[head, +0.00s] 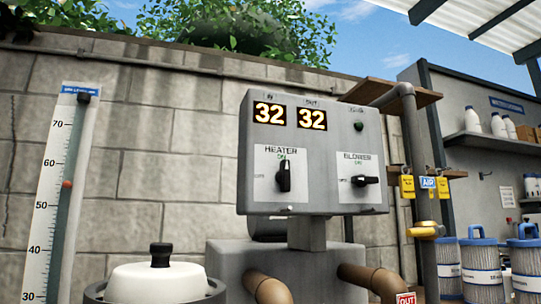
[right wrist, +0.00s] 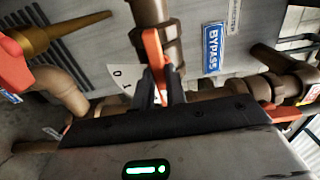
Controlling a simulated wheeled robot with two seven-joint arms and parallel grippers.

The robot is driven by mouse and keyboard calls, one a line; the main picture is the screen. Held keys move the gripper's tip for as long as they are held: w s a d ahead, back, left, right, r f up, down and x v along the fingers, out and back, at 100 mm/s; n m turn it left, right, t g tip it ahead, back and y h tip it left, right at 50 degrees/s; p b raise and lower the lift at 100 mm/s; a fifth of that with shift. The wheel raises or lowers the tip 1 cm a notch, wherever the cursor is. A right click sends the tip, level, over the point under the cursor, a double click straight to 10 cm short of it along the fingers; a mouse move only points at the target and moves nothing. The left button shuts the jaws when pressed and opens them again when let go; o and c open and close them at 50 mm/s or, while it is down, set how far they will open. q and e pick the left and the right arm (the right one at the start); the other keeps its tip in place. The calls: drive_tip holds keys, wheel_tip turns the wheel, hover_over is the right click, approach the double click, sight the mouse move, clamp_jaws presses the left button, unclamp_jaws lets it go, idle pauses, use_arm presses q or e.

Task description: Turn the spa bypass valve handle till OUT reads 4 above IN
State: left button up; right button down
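The control box (head: 312,150) in the head view has two lit displays. The IN display (head: 269,114) reads 32 and the OUT display (head: 312,118) also reads 32. In the right wrist view, the orange bypass valve handle (right wrist: 153,48) stands on a brown pipe beside a blue BYPASS label (right wrist: 212,48). My right gripper (right wrist: 159,88) has its dark fingers on both sides of the handle and looks shut on it. A white plate with markings is partly hidden behind the fingers. My left gripper is in neither view.
Below the box are brown pipes (head: 268,287) and a white-lidded vessel (head: 158,281). A tall gauge (head: 57,180) stands at left; blue-topped filters (head: 482,268) at right. In the wrist view, a red part with a brass-coloured cone (right wrist: 62,32) and pipe fittings (right wrist: 290,88) flank the gripper closely.

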idle(0.3)
drive_tip(key=m+p, duration=0.2)
drive_tip(key=m, duration=0.2)
drive_tip(key=shift+m, duration=0.3)
drive_tip(key=c, duration=1.3)
unclamp_jaws()
drive_tip(key=shift+s+d, duration=0.1)
